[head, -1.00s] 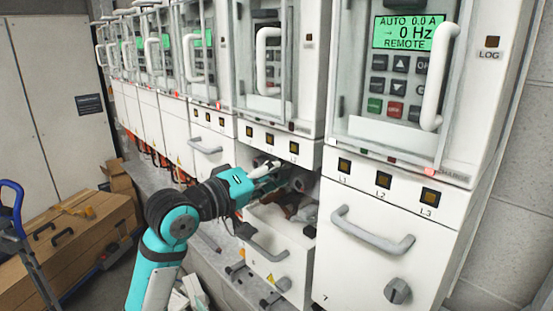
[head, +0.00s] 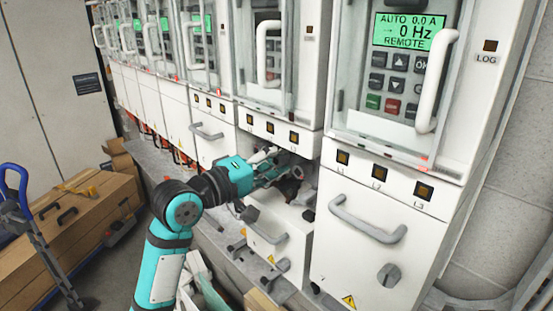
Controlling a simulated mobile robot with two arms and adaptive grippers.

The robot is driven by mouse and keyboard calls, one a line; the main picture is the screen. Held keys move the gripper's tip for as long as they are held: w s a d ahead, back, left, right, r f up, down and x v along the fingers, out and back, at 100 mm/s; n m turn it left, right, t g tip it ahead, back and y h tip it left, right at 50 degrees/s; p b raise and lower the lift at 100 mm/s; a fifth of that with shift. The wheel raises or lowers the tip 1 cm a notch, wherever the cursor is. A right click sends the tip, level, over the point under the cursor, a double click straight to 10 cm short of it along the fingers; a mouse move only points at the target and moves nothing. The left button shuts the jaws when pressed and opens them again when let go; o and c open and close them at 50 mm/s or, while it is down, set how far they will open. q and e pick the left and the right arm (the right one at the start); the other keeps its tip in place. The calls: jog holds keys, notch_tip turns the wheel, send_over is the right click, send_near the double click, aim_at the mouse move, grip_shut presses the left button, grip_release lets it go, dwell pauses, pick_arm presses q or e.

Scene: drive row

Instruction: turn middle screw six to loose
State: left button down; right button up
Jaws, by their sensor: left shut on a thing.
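My left gripper (head: 285,173) reaches into the open bay (head: 300,160) of drive six, below its lamps. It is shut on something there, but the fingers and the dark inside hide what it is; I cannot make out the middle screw. The white drawer of drive six (head: 278,222) is pulled out below my gripper, with a grey handle (head: 266,229) on its front. My right gripper is not in view.
Drive seven (head: 365,225) stands closed at the right, with a grey handle and knob. More drives run off to the left.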

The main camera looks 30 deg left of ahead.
pick_arm(q)
jog(key=c, duration=1.3)
grip_release()
jog(key=shift+f, duration=0.1)
jog(key=shift+s, duration=0.1)
jog(key=v, duration=0.7)
jog(key=shift+s+a, duration=0.1)
jog(key=shift+s, duration=0.05)
